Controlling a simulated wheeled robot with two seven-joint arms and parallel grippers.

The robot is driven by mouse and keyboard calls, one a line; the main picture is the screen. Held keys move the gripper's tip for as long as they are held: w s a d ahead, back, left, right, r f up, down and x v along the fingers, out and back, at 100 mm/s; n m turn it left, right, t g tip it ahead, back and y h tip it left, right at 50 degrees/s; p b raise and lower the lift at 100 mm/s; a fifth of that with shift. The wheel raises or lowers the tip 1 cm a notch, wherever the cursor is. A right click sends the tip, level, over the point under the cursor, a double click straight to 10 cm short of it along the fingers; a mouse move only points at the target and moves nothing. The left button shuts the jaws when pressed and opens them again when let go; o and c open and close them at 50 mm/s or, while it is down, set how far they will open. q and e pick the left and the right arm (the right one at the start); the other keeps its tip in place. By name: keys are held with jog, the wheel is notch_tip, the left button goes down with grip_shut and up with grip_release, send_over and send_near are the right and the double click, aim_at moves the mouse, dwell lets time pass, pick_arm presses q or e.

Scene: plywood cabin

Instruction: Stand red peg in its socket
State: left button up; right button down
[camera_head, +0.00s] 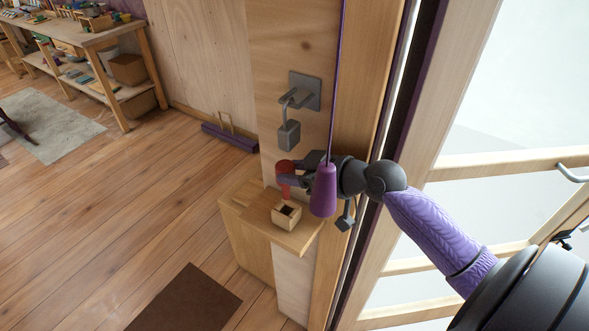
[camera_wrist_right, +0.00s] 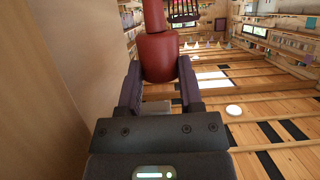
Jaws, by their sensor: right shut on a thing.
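The red peg (camera_head: 285,167) is held in my right gripper (camera_head: 289,180), above the socket. The socket (camera_head: 287,214) is a small square wooden block with a dark opening, standing on a wooden shelf (camera_head: 262,217) by the door post. In the right wrist view the red peg (camera_wrist_right: 158,55) sits between the two fingers of my right gripper (camera_wrist_right: 158,85). In the head view the lower part of the peg shows just above the socket's opening; I cannot tell whether it touches. My left gripper is not in view.
A purple pull handle (camera_head: 323,190) on a cord hangs in front of my right gripper. A grey padlock (camera_head: 289,134) hangs from a hasp on the post. A glazed door frame (camera_head: 500,165) stands at the right. A brown mat (camera_head: 184,301) lies on the open floor.

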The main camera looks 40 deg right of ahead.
notch_tip(320, 180, down, 2)
jog(key=shift+f+b, duration=0.1)
jog(key=shift+b, duration=0.7)
jog(key=shift+f+b, duration=1.2)
jog(key=shift+f, duration=0.25)
jog(key=shift+f+b, duration=0.4)
jog(key=shift+f, duration=0.1)
jog(key=shift+c, duration=0.8)
grip_release()
